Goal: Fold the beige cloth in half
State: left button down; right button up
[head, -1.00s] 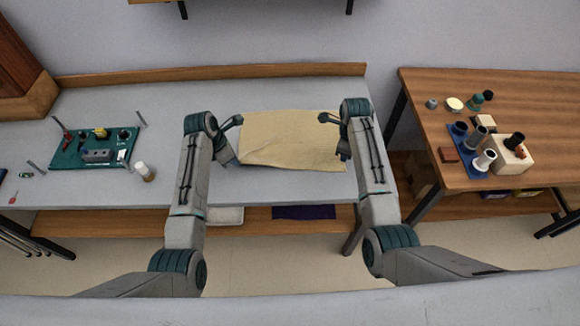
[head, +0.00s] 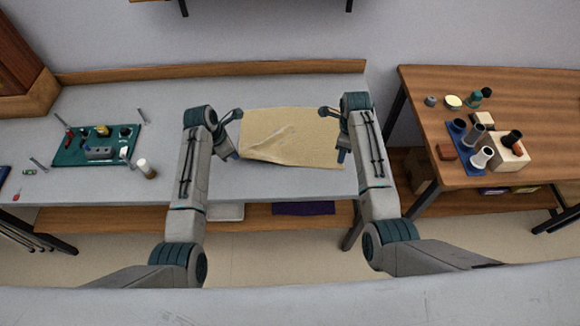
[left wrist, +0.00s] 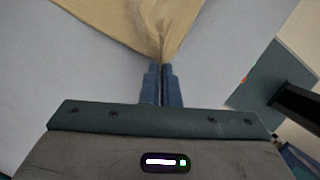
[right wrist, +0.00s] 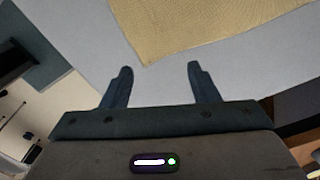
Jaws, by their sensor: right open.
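The beige cloth (head: 300,130) lies unfolded on the grey table, with wrinkles running from its near left corner. In the left wrist view, the left gripper (left wrist: 162,72) is shut on that corner of the cloth (left wrist: 160,30), which is bunched between its fingertips. The right gripper (right wrist: 160,72) is open and empty. In the right wrist view its fingers stand just short of another corner of the cloth (right wrist: 200,30), which points toward the gap between them. In the head view both fingertip pairs are partly hidden by my arms.
A green tray (head: 70,155) with several small parts and a white-capped jar (head: 146,168) stand on the table's left part. A wooden table (head: 430,97) at the right holds several cups and blocks. The grey table (head: 270,185) is bare in front of the cloth.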

aim_at(337, 165)
jog(key=c, duration=0.3)
jog(key=shift+d+f, duration=0.1)
jog(key=shift+d, duration=0.05)
jog(key=d+y, duration=0.1)
jog(key=s+d+t+y, duration=0.1)
jog(key=s+d+y, duration=0.1)
jog(key=d, duration=0.1)
jog(key=shift+s+f+m+t, duration=0.1)
jog(key=shift+f+m+t, duration=0.2)
jog(key=shift+t, duration=0.1)
jog(key=s+d+r+y, duration=0.1)
jog(key=s+d+r+t+y, duration=0.1)
jog(key=r+y, duration=0.1)
jog(key=shift+s+t, duration=0.25)
jog(key=shift+t, duration=0.05)
jog(key=shift+y, duration=0.5)
jog(key=shift+a+x, duration=0.2)
jog(key=shift+x, duration=4.3)
jog(key=shift+r, duration=0.1)
grip_shut()
